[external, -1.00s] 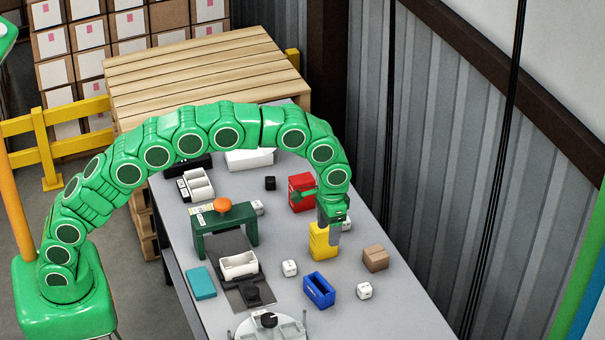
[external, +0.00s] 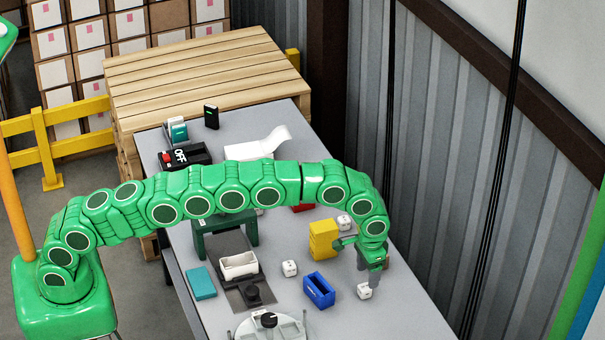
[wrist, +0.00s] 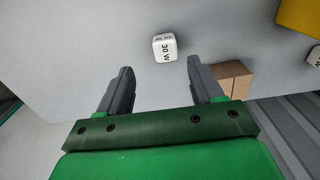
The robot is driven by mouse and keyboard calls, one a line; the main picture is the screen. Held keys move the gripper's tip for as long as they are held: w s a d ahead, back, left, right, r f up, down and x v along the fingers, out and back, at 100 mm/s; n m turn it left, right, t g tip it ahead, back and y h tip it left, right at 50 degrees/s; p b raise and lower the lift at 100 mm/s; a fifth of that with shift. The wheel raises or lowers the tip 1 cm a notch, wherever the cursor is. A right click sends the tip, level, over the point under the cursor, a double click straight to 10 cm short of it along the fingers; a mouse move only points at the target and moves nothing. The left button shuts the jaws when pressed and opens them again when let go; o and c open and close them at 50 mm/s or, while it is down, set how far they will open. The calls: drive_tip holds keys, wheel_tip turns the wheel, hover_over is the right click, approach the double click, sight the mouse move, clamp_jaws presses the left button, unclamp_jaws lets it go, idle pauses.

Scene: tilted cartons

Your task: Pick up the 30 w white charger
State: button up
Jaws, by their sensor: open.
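A white cube charger (wrist: 165,47) marked "30 W" lies on the grey table in the wrist view, just beyond and between my fingertips. In the external view this white cube (external: 365,291) sits on the table near the right edge, just below my gripper (external: 370,268). My gripper (wrist: 160,77) is open, with its two grey fingers apart and nothing between them. The fingers are above the table and do not visibly touch the cube. A second white cube (wrist: 315,57) with part of a similar label is cut off at the right edge of the wrist view.
A brown carton (wrist: 231,80) lies close beside my right finger in the wrist view. A yellow bin (external: 322,240), a blue bin (external: 319,290) and another white cube (external: 289,268) stand to the left. The corrugated wall (external: 440,170) rises beyond the table's right edge.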

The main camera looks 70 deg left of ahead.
sight(365, 287)
drive_tip(key=shift+a+f, duration=0.25)
drive_tip(key=shift+f, duration=1.65)
drive_tip(key=shift+a+f, duration=0.2)
drive_tip(key=shift+f, duration=1.7)
drive_tip(key=c, duration=1.1)
drive_tip(key=shift+r, duration=0.15)
